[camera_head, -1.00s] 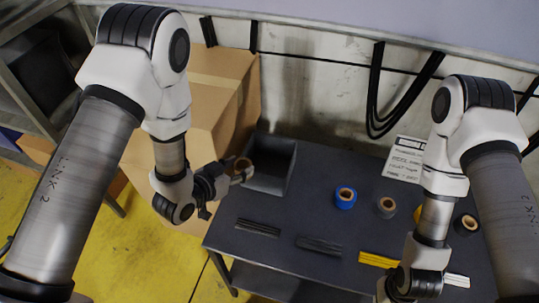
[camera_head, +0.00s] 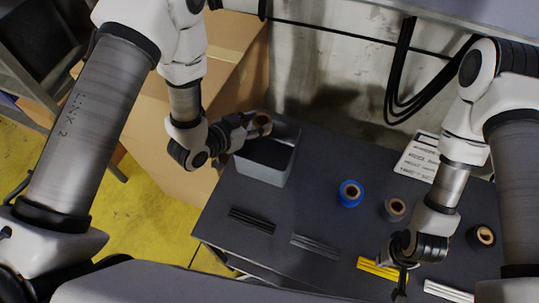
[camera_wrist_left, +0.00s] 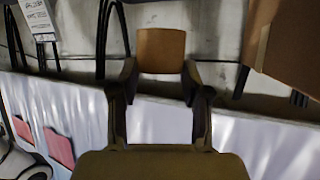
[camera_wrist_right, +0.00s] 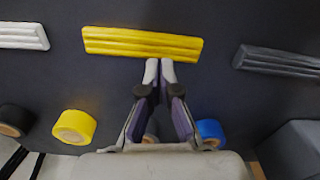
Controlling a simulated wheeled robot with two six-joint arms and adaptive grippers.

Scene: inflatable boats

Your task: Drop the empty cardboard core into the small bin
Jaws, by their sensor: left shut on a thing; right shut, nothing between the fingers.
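The brown cardboard core (camera_head: 262,120) is held in my left gripper (camera_head: 254,127), whose fingers are shut on it. It also shows between the fingertips in the left wrist view (camera_wrist_left: 160,50). The small grey bin (camera_head: 262,172) stands on the dark table's left back corner, open at the top. In the head view the core appears above the bin's back rim; its exact height is unclear. My right gripper (camera_wrist_right: 161,68) is shut and empty, with its tips close to the yellow strips (camera_wrist_right: 142,44); it also shows in the head view (camera_head: 401,288).
A blue tape roll (camera_head: 350,193), a grey roll (camera_head: 396,209) and a black roll (camera_head: 481,236) stand on the table (camera_head: 310,205). A yellow roll (camera_wrist_right: 75,127) shows in the right wrist view. Dark strips (camera_head: 252,220) lie in front. A large cardboard box (camera_head: 140,145) stands left of the table.

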